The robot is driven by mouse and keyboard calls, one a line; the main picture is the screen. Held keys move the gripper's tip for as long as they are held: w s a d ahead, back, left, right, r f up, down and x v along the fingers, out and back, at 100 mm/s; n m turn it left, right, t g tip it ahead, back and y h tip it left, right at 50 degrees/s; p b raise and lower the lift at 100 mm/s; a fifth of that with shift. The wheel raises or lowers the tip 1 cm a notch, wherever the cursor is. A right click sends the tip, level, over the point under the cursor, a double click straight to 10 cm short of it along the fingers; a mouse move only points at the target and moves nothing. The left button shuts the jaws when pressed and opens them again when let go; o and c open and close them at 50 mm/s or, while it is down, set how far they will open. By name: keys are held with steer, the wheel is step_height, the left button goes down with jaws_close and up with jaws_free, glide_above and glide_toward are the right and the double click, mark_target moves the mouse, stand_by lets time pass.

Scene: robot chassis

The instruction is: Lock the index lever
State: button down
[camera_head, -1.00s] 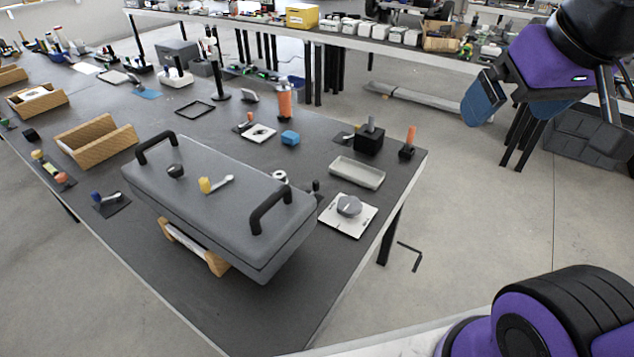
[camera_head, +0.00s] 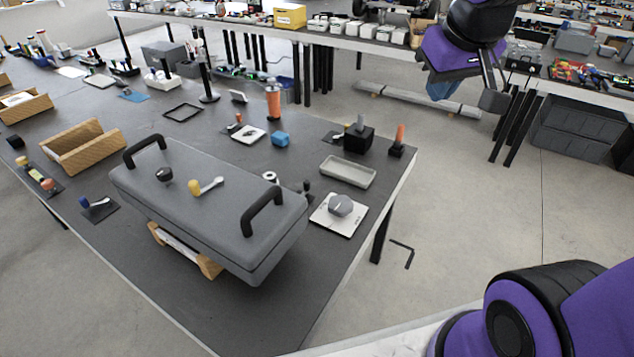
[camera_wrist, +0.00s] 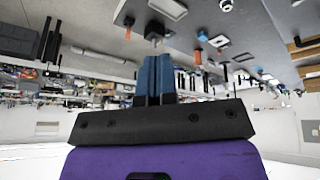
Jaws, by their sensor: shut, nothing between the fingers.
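Several small levers stand on the dark table; I cannot tell for sure which is the index lever. One with a yellow knob (camera_head: 195,188) and a pale arm lies on top of the grey handled case. A blue-knobbed lever (camera_head: 97,204) sits on a dark plate at the left. A black block with a grey upright post (camera_head: 358,138) stands near the right corner; the block (camera_wrist: 155,29) also shows beyond my fingertips in the wrist view. My gripper (camera_head: 440,90) is in the air right of the table, apart from everything. Its blue fingers (camera_wrist: 157,62) are together and empty.
The grey case (camera_head: 180,215) with two black handles rests on a wooden support. A grey tray (camera_head: 348,172), a white plate with a grey knob (camera_head: 341,207) and an orange-topped post (camera_head: 398,138) line the right edge. Open floor lies right of the table.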

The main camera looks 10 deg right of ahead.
mark_target(307, 185)
steer(key=w+a+f+y, duration=0.1)
steer(key=w+f+y, duration=0.1)
steer(key=w+f, duration=0.7)
steer(key=w+a+f+y, duration=0.1)
steer(key=w+f+y, duration=0.1)
steer(key=w+f, duration=0.7)
steer(key=w+a+f+m+y, duration=0.1)
steer(key=w+f, duration=0.9)
steer(key=f, duration=0.9)
steer(key=shift+f+t+y, duration=0.15)
steer(key=shift+t+y, duration=0.15)
steer(key=shift+y, duration=0.1)
steer(key=x, duration=0.9)
steer(key=shift+a+f, duration=0.15)
steer(key=shift+f, duration=0.1)
steer(key=a, duration=0.3)
steer(key=shift+w+f, duration=0.1)
steer(key=shift+w, duration=0.3)
steer(key=shift+a, duration=0.45)
